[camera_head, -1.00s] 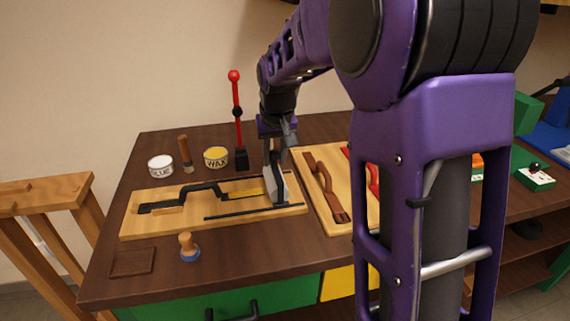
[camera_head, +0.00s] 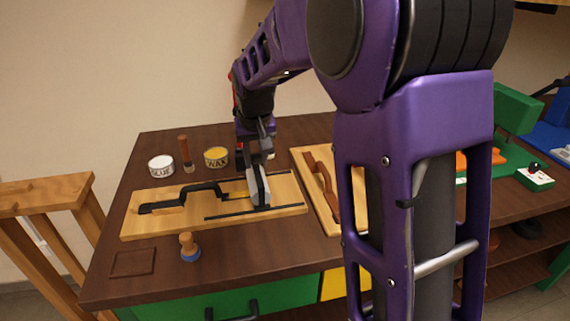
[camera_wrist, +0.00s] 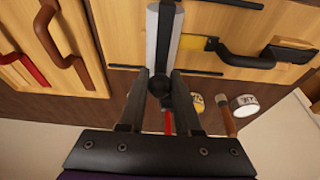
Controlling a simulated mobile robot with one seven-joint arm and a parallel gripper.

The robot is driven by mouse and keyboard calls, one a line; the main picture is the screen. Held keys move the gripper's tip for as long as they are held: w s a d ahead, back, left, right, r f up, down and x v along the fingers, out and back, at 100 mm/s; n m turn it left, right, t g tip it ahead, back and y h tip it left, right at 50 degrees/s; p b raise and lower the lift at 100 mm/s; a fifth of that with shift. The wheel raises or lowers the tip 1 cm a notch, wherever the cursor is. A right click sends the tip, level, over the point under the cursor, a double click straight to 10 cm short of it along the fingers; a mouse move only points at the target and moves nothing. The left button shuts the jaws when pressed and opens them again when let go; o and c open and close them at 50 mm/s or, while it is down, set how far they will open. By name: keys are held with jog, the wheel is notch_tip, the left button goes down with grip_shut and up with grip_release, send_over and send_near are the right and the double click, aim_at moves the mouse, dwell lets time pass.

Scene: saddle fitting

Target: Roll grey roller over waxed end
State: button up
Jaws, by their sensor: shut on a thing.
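My gripper (camera_wrist: 160,105) is shut on the dark handle of the grey roller (camera_wrist: 164,35). In the head view the roller (camera_head: 259,186) is at the right part of a light wooden board (camera_head: 285,185), below my gripper (camera_head: 257,152). A black strap (camera_head: 205,187) lies on the board, with a yellow waxed end (camera_head: 236,195) pointing to the roller. In the wrist view the yellow end (camera_wrist: 194,43) meets the roller's side. Whether the roller covers part of it or presses on it, I cannot tell.
A wax tin (camera_head: 216,157), a glue tin (camera_head: 161,165) and a brush (camera_head: 186,155) stand behind the board. A stamp-like tool (camera_head: 189,247) stands in front. A second board (camera_head: 308,188) with a brown strap (camera_head: 324,180) lies to the right. A red-handled tool (camera_wrist: 168,122) is partly hidden.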

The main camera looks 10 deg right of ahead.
jog(key=shift+s+a+p, duration=0.1)
jog(key=shift+a+p, duration=0.3)
jog(key=shift+a, duration=4.2)
jog(key=shift+o, duration=0.2)
jog(key=shift+a, duration=0.15)
jog(key=o, duration=0.8)
jog(key=shift+a, duration=0.1)
jog(key=shift+o, duration=0.2)
jog(key=shift+d, duration=0.3)
jog(key=p+v, duration=0.3)
jog(key=v, duration=0.3)
jog(key=shift+p, duration=0.35)
